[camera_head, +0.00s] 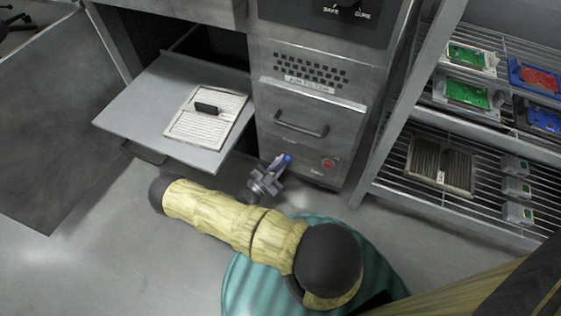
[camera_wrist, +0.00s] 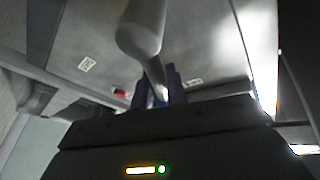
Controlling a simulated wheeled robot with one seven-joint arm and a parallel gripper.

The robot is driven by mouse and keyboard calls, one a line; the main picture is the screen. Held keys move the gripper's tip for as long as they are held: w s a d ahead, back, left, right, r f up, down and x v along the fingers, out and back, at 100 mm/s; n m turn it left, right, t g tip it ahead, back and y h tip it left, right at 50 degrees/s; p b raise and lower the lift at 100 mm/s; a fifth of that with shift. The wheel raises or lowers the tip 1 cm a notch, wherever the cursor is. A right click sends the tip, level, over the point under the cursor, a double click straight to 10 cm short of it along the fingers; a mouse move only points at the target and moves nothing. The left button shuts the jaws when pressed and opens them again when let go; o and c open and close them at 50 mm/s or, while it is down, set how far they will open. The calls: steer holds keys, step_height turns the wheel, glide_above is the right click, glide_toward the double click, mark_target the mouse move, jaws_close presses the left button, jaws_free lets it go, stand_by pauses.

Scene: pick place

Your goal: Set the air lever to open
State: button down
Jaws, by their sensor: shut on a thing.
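The air lever (camera_head: 286,158) shows a blue part low on the front of the grey metal cabinet. My gripper (camera_head: 268,177) is at this lever, below the cabinet's drawer handle. In the wrist view, a smooth pale lever shaft (camera_wrist: 143,35) comes down between the two dark fingers of my gripper (camera_wrist: 165,85). The fingers are shut on it. The lever's label and its exact setting cannot be read.
A red button (camera_head: 328,163) is right of the lever on the cabinet front. An open shelf (camera_head: 150,110) holding a filter panel (camera_head: 205,125) juts out at the left. A wire rack (camera_head: 480,205) with a second filter and several small boxes stands at the right. Grey floor is clear at the left.

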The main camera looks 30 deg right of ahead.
steer(key=shift+w+d+r, duration=0.1)
steer(key=shift+w+r, duration=0.05)
steer(key=c, duration=1.4)
jaws_free()
steer(key=shift+a, duration=0.2)
steer(key=shift+s+a, duration=0.1)
steer(key=shift+s, duration=0.1)
steer(key=shift+s+a+f, duration=0.1)
steer(key=shift+a+f, duration=0.15)
steer(key=b+v, duration=0.5)
steer(key=v, duration=1.1)
steer(key=shift+a, duration=0.25)
steer(key=shift+s+f, duration=0.1)
steer(key=shift+f, duration=0.05)
